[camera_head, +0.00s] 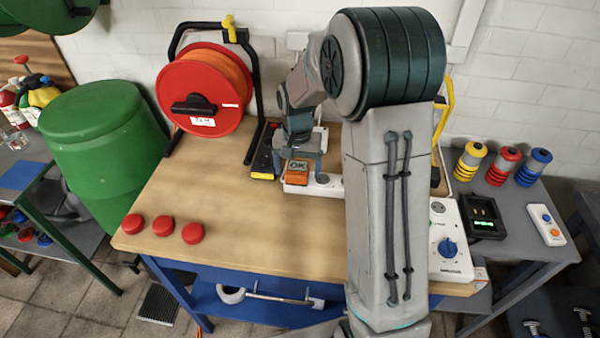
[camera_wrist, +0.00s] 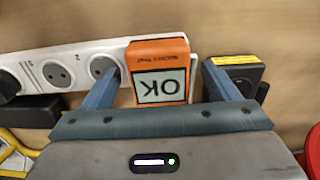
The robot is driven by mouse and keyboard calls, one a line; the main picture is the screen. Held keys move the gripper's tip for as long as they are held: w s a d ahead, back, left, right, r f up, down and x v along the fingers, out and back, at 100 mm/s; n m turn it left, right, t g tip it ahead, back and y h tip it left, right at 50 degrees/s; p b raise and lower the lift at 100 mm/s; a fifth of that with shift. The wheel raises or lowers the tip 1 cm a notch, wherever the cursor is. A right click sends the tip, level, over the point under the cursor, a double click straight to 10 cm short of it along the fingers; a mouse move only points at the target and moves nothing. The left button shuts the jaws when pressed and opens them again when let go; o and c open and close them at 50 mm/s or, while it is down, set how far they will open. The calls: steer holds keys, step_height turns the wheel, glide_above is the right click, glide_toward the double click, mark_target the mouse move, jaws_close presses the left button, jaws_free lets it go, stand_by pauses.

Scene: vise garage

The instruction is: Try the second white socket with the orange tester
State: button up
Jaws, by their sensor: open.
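The orange tester (camera_head: 298,168) sits at the left end of a white socket strip (camera_head: 325,184) on the wooden bench. In the wrist view the tester (camera_wrist: 158,52) is at the strip's right end, and its screen reads OK upside down. My gripper (camera_head: 299,162) is open, with one finger on each side of the tester and gaps between. In the wrist view two bare round sockets (camera_wrist: 58,76) (camera_wrist: 103,67) show beside the tester, and a black plug (camera_wrist: 8,86) farther left. The tester hides the strip below it.
A black and yellow device (camera_head: 263,152) lies just left of the tester. A red cable reel (camera_head: 205,95) stands behind it. Three red caps (camera_head: 163,226) lie at the front left. A white box with a blue knob (camera_head: 449,240) is right of my arm. The bench's front middle is clear.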

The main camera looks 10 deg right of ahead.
mark_target(298, 166)
steer(key=shift+c, duration=0.3)
steer(key=c, duration=1.5)
steer(key=shift+r+p, duration=2.05)
steer(key=shift+r, duration=1)
